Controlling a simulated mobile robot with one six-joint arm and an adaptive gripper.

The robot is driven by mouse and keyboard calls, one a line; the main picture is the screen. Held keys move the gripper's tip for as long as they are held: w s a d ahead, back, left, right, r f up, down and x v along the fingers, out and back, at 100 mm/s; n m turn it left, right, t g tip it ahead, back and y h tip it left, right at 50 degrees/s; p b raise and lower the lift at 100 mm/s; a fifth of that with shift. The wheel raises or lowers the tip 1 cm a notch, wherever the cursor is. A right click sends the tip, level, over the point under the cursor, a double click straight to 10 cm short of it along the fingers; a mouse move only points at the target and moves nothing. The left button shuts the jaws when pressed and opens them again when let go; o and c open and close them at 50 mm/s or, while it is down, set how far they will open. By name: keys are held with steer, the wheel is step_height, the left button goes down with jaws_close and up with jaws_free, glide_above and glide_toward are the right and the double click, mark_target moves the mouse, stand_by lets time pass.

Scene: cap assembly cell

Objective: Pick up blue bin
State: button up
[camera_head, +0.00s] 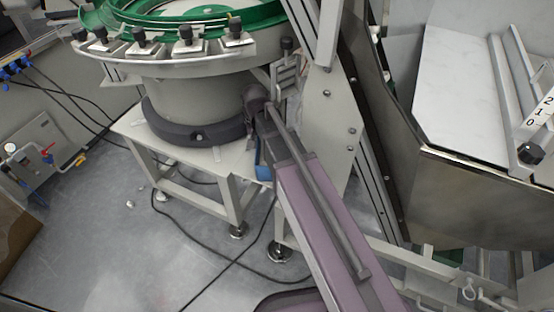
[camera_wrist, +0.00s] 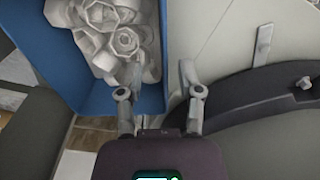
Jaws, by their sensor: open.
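The blue bin (camera_wrist: 38,38) fills the upper left of the wrist view and holds a heap of pale grey hexagonal parts (camera_wrist: 110,38). In the head view only a small blue patch of the bin (camera_head: 263,166) shows beside my arm; the rest is hidden. My gripper (camera_wrist: 162,72) is open. Its left finger reaches over the inside of the bin and its right finger is outside, so the bin's right wall lies between them. I cannot tell whether either finger touches the wall.
A round bowl feeder with a green top (camera_head: 190,14) stands on a pale stand (camera_head: 126,126) next to the bin. A metal hopper (camera_head: 470,190) and frame are at the right. Black cables (camera_head: 225,262) lie on the grey floor (camera_head: 90,225), which is otherwise mostly open at the left.

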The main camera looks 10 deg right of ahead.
mark_target(258, 154)
steer(key=shift+f, duration=0.45)
steer(key=shift+f+b, duration=0.1)
steer(key=shift+b, duration=0.25)
steer(key=shift+w+a+f+b, duration=0.1)
steer(key=shift+w+f+b, duration=0.05)
steer(key=shift+f+b, duration=2.35)
jaws_close()
